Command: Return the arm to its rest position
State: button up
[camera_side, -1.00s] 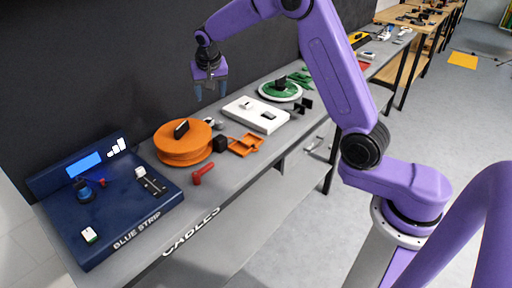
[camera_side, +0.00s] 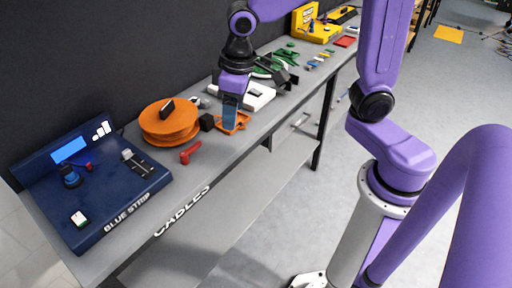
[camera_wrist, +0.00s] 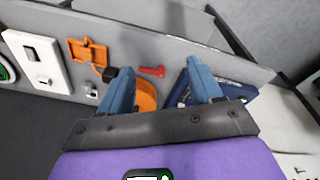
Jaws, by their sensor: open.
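My gripper (camera_side: 231,112) hangs pointing down above the grey bench in the side view, in front of the orange tray and white panel. Its two blue fingers also show in the wrist view (camera_wrist: 160,85), spread apart with nothing between them. My purple arm reaches in from the right. The blue strip unit (camera_side: 95,185), with a lit screen, a slider and a knob, stands at the left end of the bench, well apart from my gripper. In the wrist view the same blue unit (camera_wrist: 235,92) is partly hidden behind a finger.
An orange spool (camera_side: 168,128), a red handle (camera_side: 191,152), an orange tray (camera_side: 243,122) and a white panel (camera_side: 262,97) lie along the bench. A yellow unit (camera_side: 312,27) stands farther back. A dark wall (camera_side: 90,50) runs behind. Open floor (camera_side: 290,200) lies in front.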

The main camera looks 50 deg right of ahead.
jog(key=s+d+f+n, duration=0.1)
jog(key=s+d+n, duration=0.2)
jog(key=s, duration=0.6)
jog(key=s+d+n+g, duration=0.1)
jog(key=s+n, duration=0.3)
jog(key=s, duration=0.6)
jog(key=shift+s+d+f+g, duration=0.3)
jog(key=shift+d+f, duration=0.1)
jog(key=shift+d, duration=0.5)
jog(key=shift+w, duration=0.1)
